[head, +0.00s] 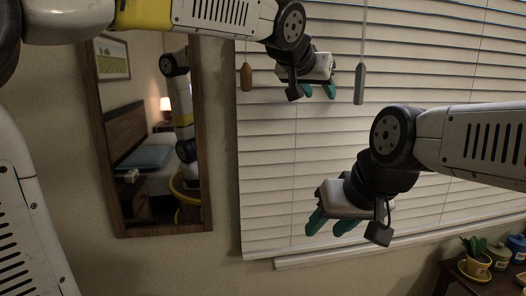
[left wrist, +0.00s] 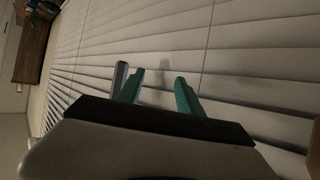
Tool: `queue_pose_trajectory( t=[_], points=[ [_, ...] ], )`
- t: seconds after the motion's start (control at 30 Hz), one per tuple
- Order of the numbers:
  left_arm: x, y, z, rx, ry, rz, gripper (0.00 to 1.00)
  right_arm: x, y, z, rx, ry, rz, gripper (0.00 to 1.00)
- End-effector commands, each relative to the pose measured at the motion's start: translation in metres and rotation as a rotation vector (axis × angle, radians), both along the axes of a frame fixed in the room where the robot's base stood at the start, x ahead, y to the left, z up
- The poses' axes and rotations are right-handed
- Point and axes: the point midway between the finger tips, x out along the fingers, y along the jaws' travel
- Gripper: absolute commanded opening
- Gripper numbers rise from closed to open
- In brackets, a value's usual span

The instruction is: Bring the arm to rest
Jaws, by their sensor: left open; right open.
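My left gripper (head: 318,91) is raised in front of the window blinds (head: 300,150), near the top of the head view. Its teal fingers are apart with nothing between them. In the left wrist view the same fingers (left wrist: 160,92) stand open in front of the slats. My right gripper (head: 331,224) is lower and further right, in front of the lower blinds. Its teal fingers point down and left, apart and empty. Whether either gripper touches the blinds cannot be told.
Two blind pulls hang near my left gripper, a brown one (head: 246,77) and a grey one (head: 360,84). A framed mirror (head: 104,150) hangs at left. A dark table (head: 452,274) at lower right bears a potted plant (head: 475,262) and several pots.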

Motion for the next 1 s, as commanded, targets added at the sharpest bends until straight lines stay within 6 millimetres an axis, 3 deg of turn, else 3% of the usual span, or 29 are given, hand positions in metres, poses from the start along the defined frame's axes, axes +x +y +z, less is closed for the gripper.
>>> queue_pose_trajectory(
  t=[0.03,0.2,0.3,0.4,0.53,0.7,1.0],
  points=[
    [-0.004,0.039,-0.014,0.022,0.030,0.052,0.43,0.000,0.000,0.000,0.000,0.000,0.000,0.43],
    [-0.036,0.152,-0.074,0.078,0.170,0.206,0.43,0.000,0.000,0.000,0.000,0.000,0.000,0.43],
    [-0.069,0.209,-0.114,0.088,0.264,0.289,0.43,0.000,0.000,0.000,0.000,0.000,0.000,0.43],
    [-0.109,0.253,-0.154,0.083,0.360,0.359,0.43,0.000,0.000,0.000,0.000,0.000,0.000,0.43],
    [-0.157,0.287,-0.198,0.059,0.464,0.420,0.43,0.000,0.000,0.000,0.000,0.000,0.000,0.43],
    [-0.192,0.301,-0.230,0.030,0.541,0.453,0.43,0.000,0.000,0.000,0.000,0.000,0.000,0.43],
    [-0.198,0.302,-0.236,0.027,0.553,0.456,0.43,0.000,0.000,0.000,0.000,0.000,0.000,0.43]
  ],
)
